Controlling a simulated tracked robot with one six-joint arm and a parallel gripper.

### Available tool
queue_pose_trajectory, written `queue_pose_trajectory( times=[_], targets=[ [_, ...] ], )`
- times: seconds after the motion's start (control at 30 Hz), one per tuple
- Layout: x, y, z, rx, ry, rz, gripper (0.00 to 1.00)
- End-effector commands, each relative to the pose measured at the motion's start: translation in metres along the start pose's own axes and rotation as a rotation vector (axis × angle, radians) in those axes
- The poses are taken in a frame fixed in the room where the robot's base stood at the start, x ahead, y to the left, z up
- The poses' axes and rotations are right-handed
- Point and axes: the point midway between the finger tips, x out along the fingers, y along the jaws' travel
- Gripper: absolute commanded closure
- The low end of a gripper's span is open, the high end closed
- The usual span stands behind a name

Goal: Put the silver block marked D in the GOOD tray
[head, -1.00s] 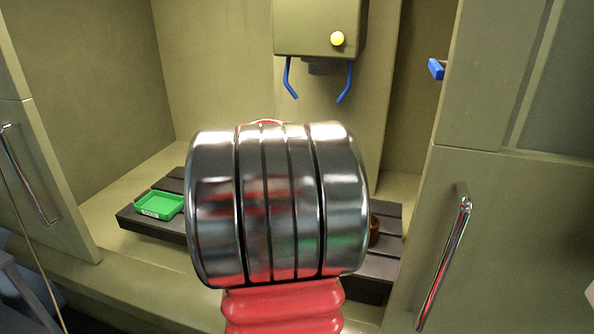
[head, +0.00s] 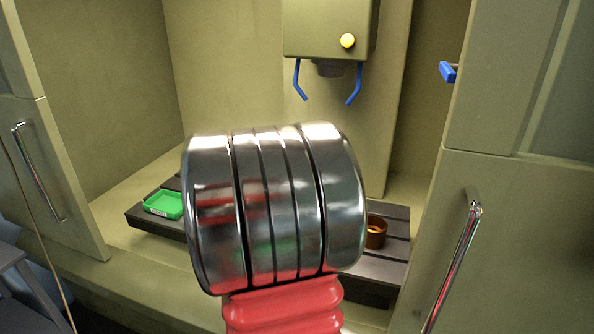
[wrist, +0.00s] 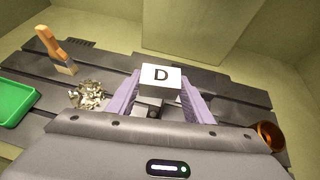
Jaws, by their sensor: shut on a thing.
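The silver block marked D (wrist: 161,78) is between the two purple fingers of my gripper (wrist: 160,98) in the wrist view, its lettered face toward the camera. My gripper is shut on it. The block appears in front of the dark slotted table; its height above the table is hard to tell. A green tray (head: 163,205) with a small white label sits at the left end of the table, and part of it shows in the wrist view (wrist: 14,103). The label is too small to read. In the head view my arm hides the gripper and block.
A brown round cup (head: 376,232) stands on the right of the slotted table (head: 392,254). A machine head with blue hoses (head: 330,30) hangs above.

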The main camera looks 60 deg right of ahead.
Motion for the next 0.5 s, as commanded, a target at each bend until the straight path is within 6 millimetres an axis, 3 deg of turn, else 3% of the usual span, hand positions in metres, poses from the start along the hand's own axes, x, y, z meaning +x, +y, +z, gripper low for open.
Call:
queue_pose_trajectory(
  times=[0.1, 0.5],
  targets=[
    [-0.014, 0.045, -0.021, -0.043, 0.002, 0.059, 0.82],
    [-0.076, 0.166, -0.095, -0.166, -0.003, 0.251, 0.82]
  ],
)
